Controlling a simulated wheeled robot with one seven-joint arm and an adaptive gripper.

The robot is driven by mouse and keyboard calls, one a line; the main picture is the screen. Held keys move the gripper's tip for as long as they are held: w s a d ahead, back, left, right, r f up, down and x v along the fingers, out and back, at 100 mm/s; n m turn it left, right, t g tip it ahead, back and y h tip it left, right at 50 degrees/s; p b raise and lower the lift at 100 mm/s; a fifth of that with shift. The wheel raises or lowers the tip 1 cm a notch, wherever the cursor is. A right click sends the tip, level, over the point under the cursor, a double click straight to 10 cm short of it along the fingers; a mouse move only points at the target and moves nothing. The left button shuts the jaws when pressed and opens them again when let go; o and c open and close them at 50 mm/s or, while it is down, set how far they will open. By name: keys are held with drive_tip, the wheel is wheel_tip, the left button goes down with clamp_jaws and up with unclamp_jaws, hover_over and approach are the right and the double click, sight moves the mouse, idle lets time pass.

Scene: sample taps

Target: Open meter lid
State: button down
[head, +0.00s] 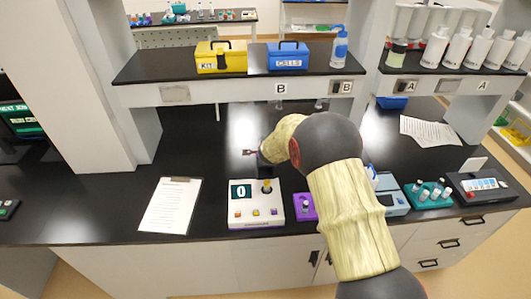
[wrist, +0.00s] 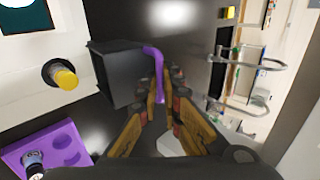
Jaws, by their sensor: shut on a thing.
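The meter (head: 256,217) is a white box with a dark display reading 0 and several coloured buttons. Its white top also shows in the wrist view (wrist: 25,85). A yellow-topped piece (wrist: 62,76) stands exposed in a round hole there. Beside it, a dark box-like lid (wrist: 115,72) with a bent purple handle (wrist: 157,65) stands raised. My gripper (wrist: 164,92) is shut on the purple handle, one finger on each side. In the head view my gripper (head: 251,152) is behind the meter, and the lid is hard to make out.
A purple rack (head: 304,207) stands just right of the meter, with a small vial. A clipboard (head: 170,205) lies to the left. A blue-grey device (head: 395,203) and a teal rack (head: 428,195) stand to the right. The shelf (head: 140,66) overhangs behind.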

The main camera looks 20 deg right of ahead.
drive_tip(key=c, duration=2.3)
unclamp_jaws()
drive_tip(key=shift+w+r, duration=0.25)
drive_tip(key=shift+r, duration=0.45)
drive_tip(key=o, duration=0.3)
drive_tip(key=shift+s+f, duration=0.15)
drive_tip(key=shift+f, duration=0.2)
drive_tip(key=shift+s, duration=0.1)
drive_tip(key=v, duration=1.2)
drive_tip(key=shift+f, duration=0.1)
drive_tip(key=shift+c, duration=0.2)
